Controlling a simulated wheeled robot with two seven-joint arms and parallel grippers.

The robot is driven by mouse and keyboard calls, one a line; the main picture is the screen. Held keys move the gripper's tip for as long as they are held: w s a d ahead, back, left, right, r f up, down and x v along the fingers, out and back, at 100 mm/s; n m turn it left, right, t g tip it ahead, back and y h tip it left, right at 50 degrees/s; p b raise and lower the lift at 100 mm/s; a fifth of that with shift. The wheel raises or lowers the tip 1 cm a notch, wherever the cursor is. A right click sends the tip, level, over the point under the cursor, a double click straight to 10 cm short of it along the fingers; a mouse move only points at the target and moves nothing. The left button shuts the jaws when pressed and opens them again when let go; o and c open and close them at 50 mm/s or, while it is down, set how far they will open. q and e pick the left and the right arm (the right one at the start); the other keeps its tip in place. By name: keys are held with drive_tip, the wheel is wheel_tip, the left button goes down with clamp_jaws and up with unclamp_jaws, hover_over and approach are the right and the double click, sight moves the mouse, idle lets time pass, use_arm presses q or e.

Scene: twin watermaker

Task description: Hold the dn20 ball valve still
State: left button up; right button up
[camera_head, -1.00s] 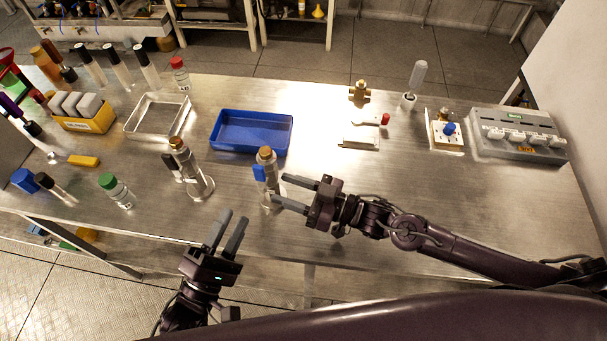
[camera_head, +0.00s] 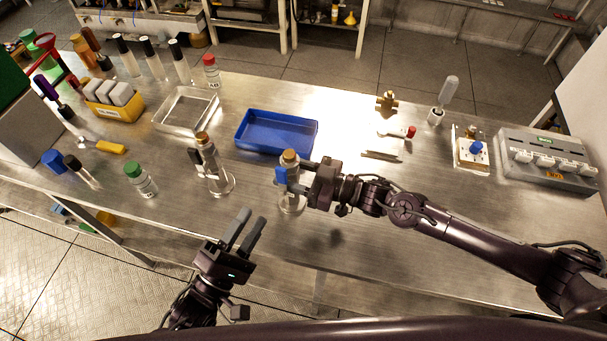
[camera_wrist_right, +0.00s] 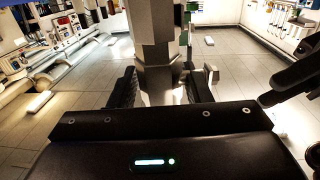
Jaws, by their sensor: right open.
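An upright metal fitting with a blue handle and tan top (camera_head: 289,180) stands on a clear round base at the table's front. It looks like a ball valve; no size marking is readable. My right gripper (camera_head: 302,175) reaches it from the right. In the right wrist view, its fingers (camera_wrist_right: 160,90) stand open on either side of a grey metal body (camera_wrist_right: 155,45), with gaps visible. A similar upright fitting with a black handle (camera_head: 207,155) stands to the left.
A blue tray (camera_head: 240,146) lies behind the fittings, a metal tray (camera_head: 166,124) further left. A green-capped bottle (camera_head: 143,182) stands left. A brass fitting (camera_head: 387,102), a red-handled piece (camera_head: 400,133) and a grey box (camera_head: 548,162) are at the right.

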clamp_jaws()
idle(0.8)
idle(0.4)
drive_tip(key=shift+o, duration=0.8)
unclamp_jaws()
clamp_jaws()
idle(0.5)
